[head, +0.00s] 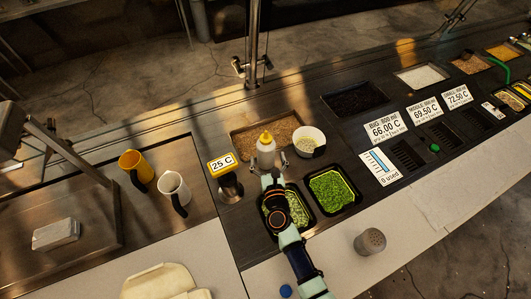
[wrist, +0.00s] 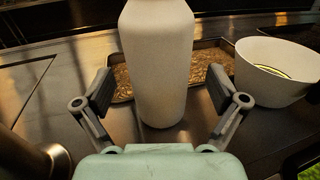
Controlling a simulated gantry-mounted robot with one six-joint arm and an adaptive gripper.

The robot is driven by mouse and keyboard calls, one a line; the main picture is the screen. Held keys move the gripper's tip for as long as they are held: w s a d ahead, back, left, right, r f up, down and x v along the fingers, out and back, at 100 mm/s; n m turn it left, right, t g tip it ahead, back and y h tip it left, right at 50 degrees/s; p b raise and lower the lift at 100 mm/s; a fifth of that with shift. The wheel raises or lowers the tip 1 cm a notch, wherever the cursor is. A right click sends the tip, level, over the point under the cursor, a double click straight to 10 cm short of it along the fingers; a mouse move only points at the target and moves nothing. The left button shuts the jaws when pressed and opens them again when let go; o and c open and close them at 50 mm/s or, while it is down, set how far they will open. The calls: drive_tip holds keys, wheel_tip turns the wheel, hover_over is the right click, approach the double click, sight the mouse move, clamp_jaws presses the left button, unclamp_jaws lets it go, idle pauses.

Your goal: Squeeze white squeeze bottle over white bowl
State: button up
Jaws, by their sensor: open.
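The white squeeze bottle (head: 266,155) with a yellow cap stands upright on the dark counter. In the wrist view its pale body (wrist: 156,65) fills the middle, with its top out of frame. My gripper (wrist: 153,95) is open, with one finger on each side of the bottle and visible gaps to it.
A brown-filled tray (head: 239,141) lies behind the bottle. Green-filled trays (head: 356,196) lie in front, partly under my arm. A metal container with a 25 C sign (head: 222,164) stands left. Yellow (head: 135,163) and white (head: 173,188) mugs stand farther left.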

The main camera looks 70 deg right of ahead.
drive_tip(key=x, duration=0.2)
drive_tip(key=shift+w+d, duration=0.2)
drive_tip(key=shift+d, duration=0.05)
drive_tip(key=shift+r, duration=0.1)
drive_tip(key=c, duration=1.5)
wheel_tip(320, 180, up, 20)
drive_tip(key=p, duration=1.6)
drive_tip(key=shift+p, duration=0.35)
drive_tip(key=shift+c, duration=0.2)
